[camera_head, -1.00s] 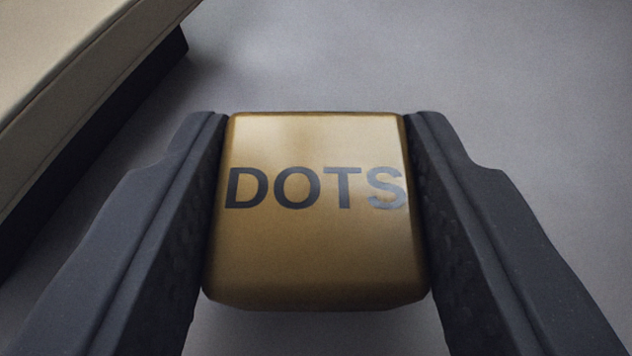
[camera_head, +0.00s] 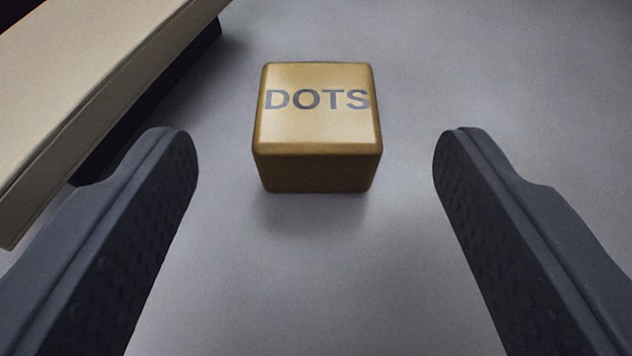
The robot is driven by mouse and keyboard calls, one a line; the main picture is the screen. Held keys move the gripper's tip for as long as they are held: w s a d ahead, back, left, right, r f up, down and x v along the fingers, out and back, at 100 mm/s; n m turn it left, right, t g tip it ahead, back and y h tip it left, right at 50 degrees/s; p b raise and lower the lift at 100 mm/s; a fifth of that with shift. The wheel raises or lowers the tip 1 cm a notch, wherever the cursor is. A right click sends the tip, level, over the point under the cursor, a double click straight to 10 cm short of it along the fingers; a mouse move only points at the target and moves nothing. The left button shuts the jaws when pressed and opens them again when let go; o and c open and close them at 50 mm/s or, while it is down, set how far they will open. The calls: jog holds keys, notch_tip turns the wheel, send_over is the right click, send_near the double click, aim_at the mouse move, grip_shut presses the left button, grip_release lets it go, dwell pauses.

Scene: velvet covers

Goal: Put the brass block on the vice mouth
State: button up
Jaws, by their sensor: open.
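The brass block (camera_head: 317,130) is a rounded gold cube with the dark word DOTS on its top face. It stands upright on the grey surface, a little above the picture's middle. My gripper (camera_head: 316,150) is open, with one dark textured finger on each side and a wide gap to the block on both sides. The fingers do not touch the block, which lies ahead of and between them. I cannot make out a vice mouth for certain.
A beige slab (camera_head: 90,85) with a dark base under it runs along the upper left, close to my left finger. The grey surface (camera_head: 500,70) is clear to the right of and behind the block.

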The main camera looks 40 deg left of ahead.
jog(key=v, duration=0.6)
jog(key=shift+s+d+p, duration=0.15)
jog(key=shift+d+p, duration=0.05)
jog(key=shift+p, duration=0.15)
